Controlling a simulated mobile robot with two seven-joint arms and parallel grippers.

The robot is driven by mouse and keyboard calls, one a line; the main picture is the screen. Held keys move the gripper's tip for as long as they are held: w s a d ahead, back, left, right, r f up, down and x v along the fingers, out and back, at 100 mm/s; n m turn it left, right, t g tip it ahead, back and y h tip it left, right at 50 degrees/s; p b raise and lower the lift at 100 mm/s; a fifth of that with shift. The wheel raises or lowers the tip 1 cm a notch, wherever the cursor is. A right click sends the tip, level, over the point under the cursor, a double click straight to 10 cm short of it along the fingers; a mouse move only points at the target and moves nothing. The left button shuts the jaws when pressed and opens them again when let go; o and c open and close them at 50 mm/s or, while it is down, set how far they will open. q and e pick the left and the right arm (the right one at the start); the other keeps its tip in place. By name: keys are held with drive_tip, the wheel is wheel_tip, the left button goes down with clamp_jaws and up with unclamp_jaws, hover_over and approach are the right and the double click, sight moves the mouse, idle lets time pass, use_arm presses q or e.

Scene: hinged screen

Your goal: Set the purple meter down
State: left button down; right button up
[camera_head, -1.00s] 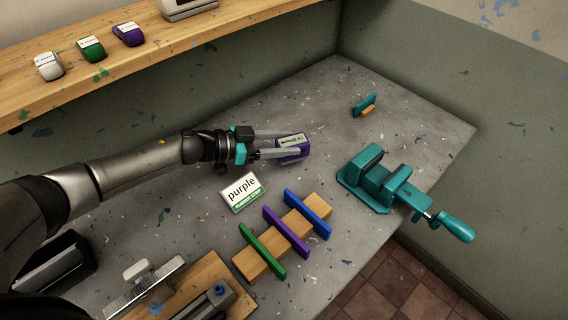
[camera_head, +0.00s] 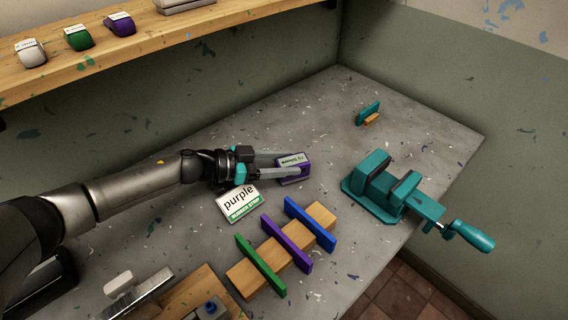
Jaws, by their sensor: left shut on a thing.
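The purple meter (camera_head: 295,179), a small purple block with a pale label on top, is between the fingers of my left gripper (camera_head: 286,166) near the middle of the bench. The left gripper is shut on it. The meter is at or just above the grey bench top; I cannot tell whether its underside touches. A white card reading "purple" (camera_head: 238,202) stands on the bench just in front of the gripper. My right gripper is not in view.
A teal vise (camera_head: 384,190) stands to the right. A wooden rack (camera_head: 245,279) with green, purple and blue bars is in front. A small teal and wooden piece (camera_head: 368,114) lies at the back. Several devices sit on the shelf (camera_head: 150,48). Bare bench (camera_head: 320,120) lies behind the meter.

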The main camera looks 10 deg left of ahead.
use_arm(q)
drive_tip(key=shift+f, duration=0.1)
drive_tip(key=shift+f, duration=0.1)
drive_tip(key=shift+c, duration=1.2)
unclamp_jaws()
drive_tip(key=shift+s+a+r, duration=0.1)
drive_tip(key=shift+a+r, duration=0.05)
drive_tip(key=shift+r, duration=0.1)
drive_tip(key=v, duration=1.1)
drive_tip(key=shift+s+a+r+p, duration=0.15)
drive_tip(key=shift+a+p, duration=0.1)
drive_tip(key=shift+p, duration=0.15)
